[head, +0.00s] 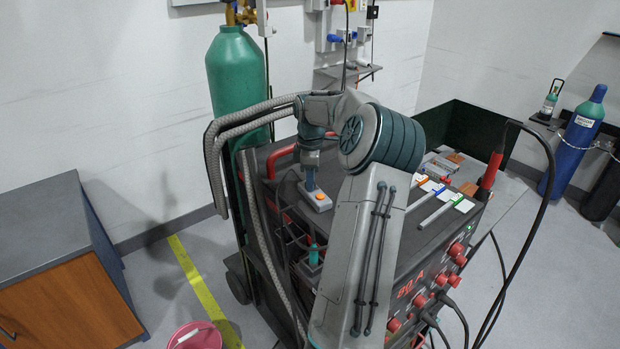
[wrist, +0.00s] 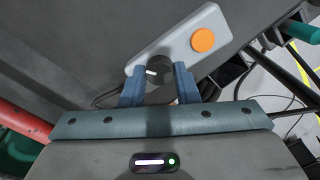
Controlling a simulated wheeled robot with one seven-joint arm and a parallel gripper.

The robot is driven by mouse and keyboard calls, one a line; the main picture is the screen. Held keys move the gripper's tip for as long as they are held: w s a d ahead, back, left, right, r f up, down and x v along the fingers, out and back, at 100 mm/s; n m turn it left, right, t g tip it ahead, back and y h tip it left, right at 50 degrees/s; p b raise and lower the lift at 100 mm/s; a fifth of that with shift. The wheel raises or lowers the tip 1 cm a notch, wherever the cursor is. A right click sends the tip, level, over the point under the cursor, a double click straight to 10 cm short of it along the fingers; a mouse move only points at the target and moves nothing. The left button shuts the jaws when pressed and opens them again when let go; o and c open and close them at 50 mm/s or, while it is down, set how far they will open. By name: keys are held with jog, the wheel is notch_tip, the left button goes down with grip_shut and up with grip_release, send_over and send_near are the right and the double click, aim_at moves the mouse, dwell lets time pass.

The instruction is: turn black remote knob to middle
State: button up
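The grey remote (head: 322,207) lies on top of the dark welding cart, and its orange button (head: 320,196) shows in the head view. In the wrist view the remote (wrist: 178,52) lies at a slant, with the orange button (wrist: 203,40) at upper right. The black knob (wrist: 158,68) is at its lower left end, with a white mark pointing to the left. My gripper (wrist: 159,77) has one blue finger on each side of the knob, and they appear to touch it. In the head view my gripper (head: 311,184) points down at the remote and hides the knob.
The welding cart (head: 400,255) has red rails, a tall green cylinder (head: 238,85) behind and cables at its side. Several small blocks and strips (head: 440,190) lie on its top at right. A blue cylinder (head: 580,140) stands by the wall.

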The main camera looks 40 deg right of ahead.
jog(key=shift+m, duration=3.2)
jog(key=o, duration=1)
notch_tip(320, 180, up, 14)
jog(key=shift+f+b, duration=0.1)
jog(key=shift+b, duration=0.5)
